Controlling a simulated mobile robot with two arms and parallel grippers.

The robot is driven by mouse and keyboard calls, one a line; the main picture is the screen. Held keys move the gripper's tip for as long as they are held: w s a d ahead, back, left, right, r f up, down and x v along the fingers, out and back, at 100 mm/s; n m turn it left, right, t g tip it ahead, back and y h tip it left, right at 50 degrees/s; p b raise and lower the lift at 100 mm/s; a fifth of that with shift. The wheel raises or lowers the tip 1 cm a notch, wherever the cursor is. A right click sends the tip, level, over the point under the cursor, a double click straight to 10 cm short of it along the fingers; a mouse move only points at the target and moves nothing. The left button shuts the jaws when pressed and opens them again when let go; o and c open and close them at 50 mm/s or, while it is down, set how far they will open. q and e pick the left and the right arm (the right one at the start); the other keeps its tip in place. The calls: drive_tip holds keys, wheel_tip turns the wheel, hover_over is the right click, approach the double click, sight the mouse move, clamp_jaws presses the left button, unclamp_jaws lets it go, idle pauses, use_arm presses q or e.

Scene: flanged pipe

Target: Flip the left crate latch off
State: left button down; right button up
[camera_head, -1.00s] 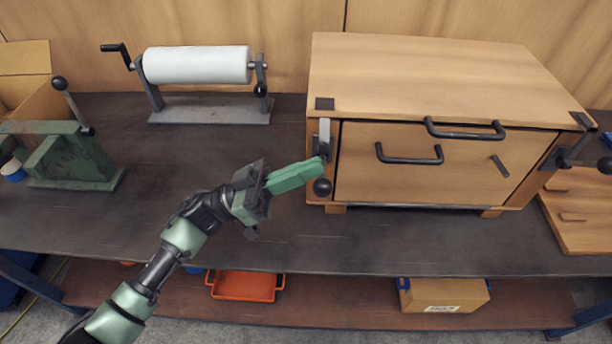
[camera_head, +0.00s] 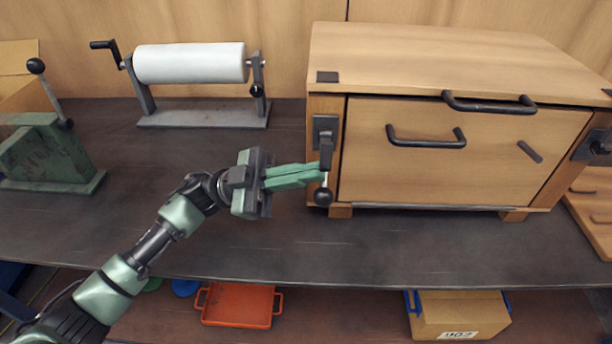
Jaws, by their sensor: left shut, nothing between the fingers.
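The wooden crate (camera_head: 420,75) stands on the dark bench, with a front panel. The left crate latch (camera_head: 326,133) is a dark metal plate and lever at the left front post. Its lever hangs down and ends in a short rod with a black ball knob (camera_head: 323,197). My left gripper (camera_head: 321,174) has its green fingers shut and empty, pointing right. The fingertips are at the lever, just above the knob; whether they touch it is unclear. The right crate latch (camera_head: 596,146) is at the right edge, partly cut off. My right gripper is out of view.
Two dark handles, on the panel (camera_head: 427,141) and the lid edge (camera_head: 490,106), stick out from the crate. A paper roll stand (camera_head: 205,119) and a green press-like tool (camera_head: 45,150) stand at left. The bench (camera_head: 420,245) in front of the crate is clear.

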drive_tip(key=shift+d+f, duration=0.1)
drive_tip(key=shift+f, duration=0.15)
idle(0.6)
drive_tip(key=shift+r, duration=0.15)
